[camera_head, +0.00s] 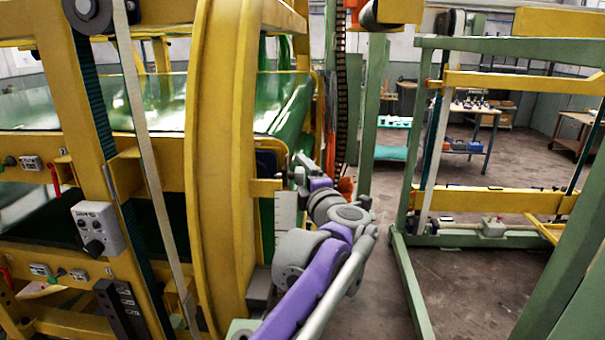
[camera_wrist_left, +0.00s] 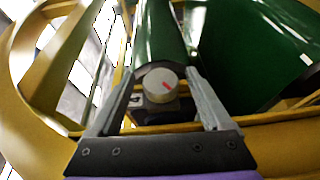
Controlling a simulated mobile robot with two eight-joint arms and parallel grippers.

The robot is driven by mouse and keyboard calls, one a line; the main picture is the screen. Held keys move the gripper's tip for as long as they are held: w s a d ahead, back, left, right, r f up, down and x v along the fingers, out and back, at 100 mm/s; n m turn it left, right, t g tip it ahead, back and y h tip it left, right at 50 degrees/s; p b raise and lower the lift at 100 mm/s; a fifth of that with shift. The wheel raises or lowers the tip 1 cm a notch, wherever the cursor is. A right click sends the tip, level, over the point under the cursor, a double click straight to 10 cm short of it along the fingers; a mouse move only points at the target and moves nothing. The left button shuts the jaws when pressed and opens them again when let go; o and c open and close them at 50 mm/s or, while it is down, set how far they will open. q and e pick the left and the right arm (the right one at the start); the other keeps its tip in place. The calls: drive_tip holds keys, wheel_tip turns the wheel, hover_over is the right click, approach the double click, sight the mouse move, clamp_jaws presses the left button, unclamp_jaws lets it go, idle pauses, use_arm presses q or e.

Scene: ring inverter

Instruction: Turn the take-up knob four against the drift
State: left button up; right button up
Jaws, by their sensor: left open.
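A round grey knob with a red pointer line (camera_wrist_left: 160,83) shows in the left wrist view on a dark mount, below the end of a green roller. The red line slants toward the lower right of the knob's face. My left gripper (camera_wrist_left: 160,77) is open, with one finger on either side of the knob. Gaps show between the knob and both fingers, and I see no contact. In the head view my left gripper (camera_head: 303,170) is at the right side of the big yellow ring. I cannot make out the knob there. My right gripper is in neither view.
The yellow ring (camera_head: 221,150) stands close left of my arm. A grey control box with a black knob (camera_head: 97,230) is on the yellow frame at left. A green frame (camera_head: 403,190) stands at right, with bare floor (camera_head: 375,290) between.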

use_arm(q)
drive_tip(key=shift+w+a, duration=0.15)
drive_tip(key=shift+w, duration=0.2)
clamp_jaws()
drive_tip(key=shift+t, duration=0.3)
drive_tip(key=shift+n+t+y, duration=0.6)
drive_tip(key=shift+t, duration=0.4)
drive_tip(key=shift+n+t+y+p, duration=0.45)
drive_tip(key=shift+n+t+y, duration=0.75)
drive_tip(key=shift+t, duration=0.1)
